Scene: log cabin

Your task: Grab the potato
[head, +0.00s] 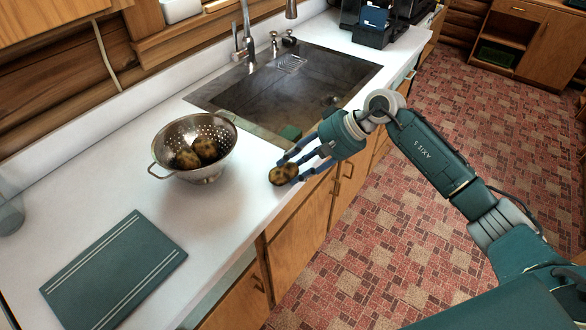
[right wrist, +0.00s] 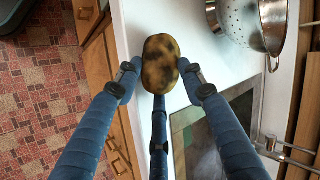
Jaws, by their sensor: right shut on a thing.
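A brown, dark-blotched potato (head: 283,174) is at the front edge of the white counter, between the fingers of my right gripper (head: 292,168). In the right wrist view the potato (right wrist: 160,64) sits between the blue fingertips of my right gripper (right wrist: 160,80), with a finger on each side and a third below. The gripper is shut on it. I cannot tell whether the potato still touches the counter. More potatoes (head: 203,149) lie in a metal colander (head: 213,172) to the left. My left gripper does not show.
A dark sink (head: 300,85) with a faucet (head: 244,45) is set in the counter (head: 240,225) behind my gripper. A green cutting board (head: 113,272) lies at the front left. A glass (head: 10,215) stands at the left edge. Counter between colander and potato is clear.

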